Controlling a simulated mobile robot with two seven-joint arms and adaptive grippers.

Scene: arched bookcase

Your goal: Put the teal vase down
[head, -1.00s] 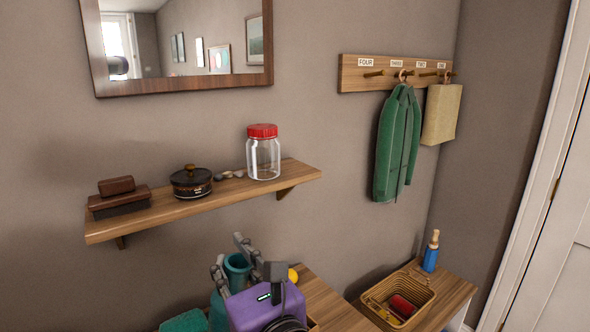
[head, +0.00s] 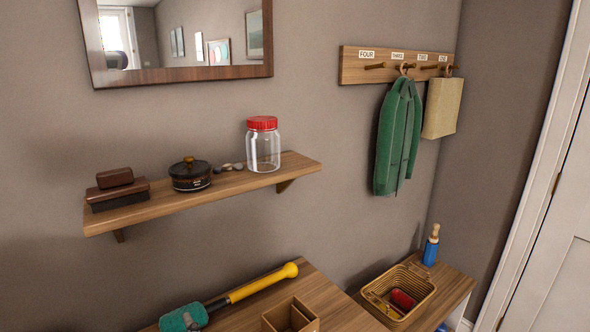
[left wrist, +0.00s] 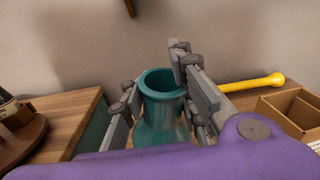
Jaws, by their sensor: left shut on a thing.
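The teal vase (left wrist: 161,108) stands between the fingers of my left gripper (left wrist: 156,72) in the left wrist view. The fingers are shut on it, one on each side of its neck. Its round open mouth faces up, and its lower body is partly hidden by my purple wrist housing. Whether its base touches a surface cannot be seen. Neither the vase nor my left gripper shows in the head view now. My right gripper is in neither view.
A wooden top (head: 330,301) holds a yellow-handled duster (head: 262,283) and a divided wooden box (head: 291,317). In the wrist view, another wooden top (left wrist: 65,115) lies left of the vase. A wall shelf (head: 225,187) carries a red-lidded jar (head: 263,148). A basket (head: 399,293) sits at right.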

